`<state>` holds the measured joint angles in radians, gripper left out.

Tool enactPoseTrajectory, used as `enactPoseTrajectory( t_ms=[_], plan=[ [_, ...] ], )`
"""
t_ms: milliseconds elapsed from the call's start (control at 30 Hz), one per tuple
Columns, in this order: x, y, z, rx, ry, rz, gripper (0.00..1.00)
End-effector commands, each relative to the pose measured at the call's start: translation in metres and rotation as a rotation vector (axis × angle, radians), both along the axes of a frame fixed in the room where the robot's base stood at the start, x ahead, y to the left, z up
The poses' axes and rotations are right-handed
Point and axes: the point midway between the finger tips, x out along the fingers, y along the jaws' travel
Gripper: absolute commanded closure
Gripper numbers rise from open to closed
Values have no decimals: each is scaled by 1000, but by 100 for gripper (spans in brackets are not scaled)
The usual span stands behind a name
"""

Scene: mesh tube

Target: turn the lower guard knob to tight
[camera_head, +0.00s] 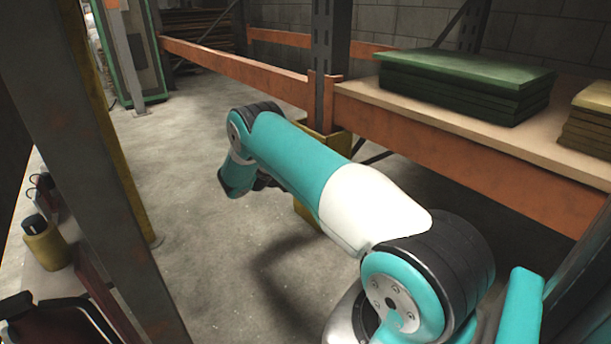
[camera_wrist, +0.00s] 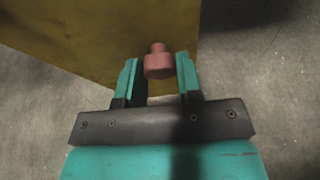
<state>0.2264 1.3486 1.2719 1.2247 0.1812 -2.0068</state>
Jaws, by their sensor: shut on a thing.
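The lower guard knob (camera_wrist: 158,64) is a small reddish knob in the wrist view. It stands out from a yellow guard panel (camera_wrist: 110,35). My gripper (camera_wrist: 158,68) has its two teal fingers on either side of the knob, shut on it. In the head view my arm reaches to the yellow guard (camera_head: 308,212) at the foot of the rack post. The knob and my fingertips are hidden there behind the arm. No tight marking is visible, so I cannot tell how far the knob is turned.
An orange rack beam (camera_head: 465,150) and a shelf with green stacked boards (camera_head: 465,85) stand on the right. A dark post (camera_head: 85,150) stands close on the left, with a yellow container (camera_head: 45,245) on a ledge. The concrete floor (camera_head: 215,270) between is clear.

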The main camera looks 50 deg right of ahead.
Motion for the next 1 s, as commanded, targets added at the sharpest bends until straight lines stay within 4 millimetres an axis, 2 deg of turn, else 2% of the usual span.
enactPoseTrajectory(
  t_ms=[67,233,567,600,700,1000],
  plan=[
    [-1,1,6,-10,-53,3,91],
    [-1,1,3,-38,-172,3,91],
    [-1,1,-1,-44,-204,2,91],
    [0,1,-1,-44,-204,2,65],
    [-1,1,-1,-45,-203,2,42],
    [-1,1,1,-45,-203,1,41]
  ],
)
